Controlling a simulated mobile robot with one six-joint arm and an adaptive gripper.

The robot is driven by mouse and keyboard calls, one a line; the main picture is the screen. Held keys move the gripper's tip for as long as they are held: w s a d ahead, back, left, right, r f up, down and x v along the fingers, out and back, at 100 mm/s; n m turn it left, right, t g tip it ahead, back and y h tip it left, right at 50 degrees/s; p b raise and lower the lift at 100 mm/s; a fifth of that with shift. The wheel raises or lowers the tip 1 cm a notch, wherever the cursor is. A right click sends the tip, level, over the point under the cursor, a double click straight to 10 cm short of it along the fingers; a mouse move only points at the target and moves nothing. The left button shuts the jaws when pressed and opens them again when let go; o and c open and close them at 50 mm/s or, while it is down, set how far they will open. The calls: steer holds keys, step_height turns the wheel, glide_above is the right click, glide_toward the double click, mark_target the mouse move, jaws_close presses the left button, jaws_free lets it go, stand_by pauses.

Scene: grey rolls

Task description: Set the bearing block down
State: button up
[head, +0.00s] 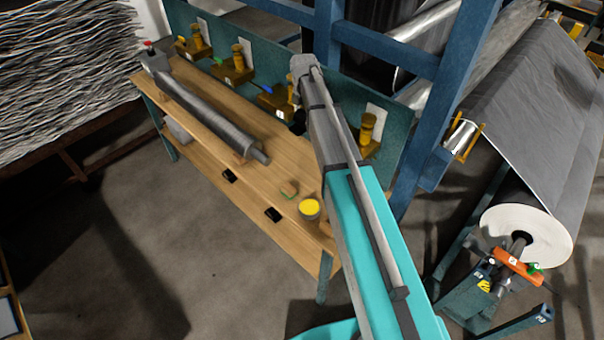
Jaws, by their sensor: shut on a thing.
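My arm rises from the bottom right across the wooden bench (190,147), and its grey upper section covers part of the bench's back edge. My gripper cannot be made out; the arm hides that area. No bearing block can be seen in a grip. Several brass-coloured block-like pieces stand on brackets along the green back panel: one at the far left (197,36), one beside it (238,57), and one right of my arm (367,127). Another, with a blue part, is partly covered by the arm. I cannot tell which of them, if any, is the bearing block.
A long grey roller (208,113) lies along the bench. A yellow-topped tin (310,208), a small sponge-like block (289,188) and two black pieces (272,214) sit towards its front. A blue frame (415,130) and a large grey roll (525,228) stand right. Floor in front is clear.

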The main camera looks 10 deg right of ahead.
stand_by(0.3)
steer(key=shift+w+f, duration=0.1)
steer(key=shift+f, duration=0.1)
step_height(320, 180, down, 24)
steer(key=b, duration=2.4)
steer(key=shift+r, duration=0.25)
steer(key=shift+f+b, duration=2.05)
steer(key=shift+f, duration=0.05)
steer(key=shift+f, duration=0.1)
steer(key=o, duration=1.3)
steer(key=shift+r, duration=0.25)
